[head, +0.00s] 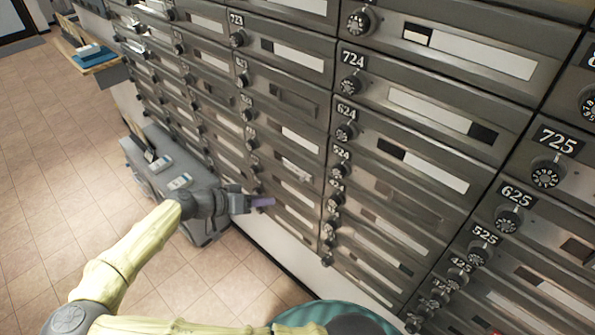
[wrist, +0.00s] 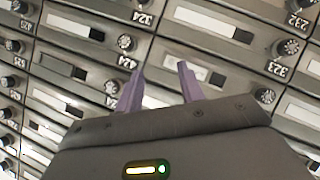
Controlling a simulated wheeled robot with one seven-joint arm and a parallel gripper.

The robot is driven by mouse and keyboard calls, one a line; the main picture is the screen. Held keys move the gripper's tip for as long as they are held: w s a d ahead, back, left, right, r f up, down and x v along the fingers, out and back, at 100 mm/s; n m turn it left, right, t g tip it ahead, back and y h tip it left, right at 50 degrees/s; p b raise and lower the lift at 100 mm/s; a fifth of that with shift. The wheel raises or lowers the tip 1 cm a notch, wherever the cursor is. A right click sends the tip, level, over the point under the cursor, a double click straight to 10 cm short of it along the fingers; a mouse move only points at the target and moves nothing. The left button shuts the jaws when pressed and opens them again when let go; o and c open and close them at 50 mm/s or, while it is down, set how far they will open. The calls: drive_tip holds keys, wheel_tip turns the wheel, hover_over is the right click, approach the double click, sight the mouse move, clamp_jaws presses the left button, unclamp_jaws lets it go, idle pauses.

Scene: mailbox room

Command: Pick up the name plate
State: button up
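I cannot tell for certain which piece is the name plate. White label strips sit in slots on the mailbox doors, and one light strip (head: 294,171) looks tilted out from its door, a little above and right of my gripper. My gripper (head: 262,203) is in front of the lower mailboxes. In the wrist view, its two purple fingers (wrist: 161,75) stand apart with nothing visible between them. They point at the mailbox doors, which appear upside down. A door with a part-white, part-dark label strip (wrist: 195,72) lies just behind the fingertips.
The mailbox wall with round dials (head: 346,132) fills the right side. A grey cabinet (head: 205,170) with small white items on top stands left of my gripper. A wooden shelf (head: 97,68) juts out at upper left. The tiled floor (head: 60,180) is open on the left.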

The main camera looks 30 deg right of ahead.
drive_tip(key=w+a+r+t+h, duration=0.1)
drive_tip(key=w+a+r+t, duration=0.1)
drive_tip(key=a, duration=0.2)
drive_tip(key=p, duration=0.4)
approach(301, 181)
drive_tip(key=d, duration=0.2)
drive_tip(key=shift+w+d+f, duration=0.15)
drive_tip(key=shift+w+f, duration=0.25)
drive_tip(key=shift+f, duration=0.2)
drive_tip(key=shift+d, duration=0.1)
drive_tip(key=p+x, duration=0.2)
drive_tip(key=x, duration=0.2)
drive_tip(key=shift+d+r+p, duration=0.1)
drive_tip(key=shift+r+p, duration=0.2)
drive_tip(key=shift+p, duration=0.1)
drive_tip(key=shift+d+f, duration=0.35)
drive_tip(key=shift+d, duration=0.05)
drive_tip(key=shift+c, duration=0.4)
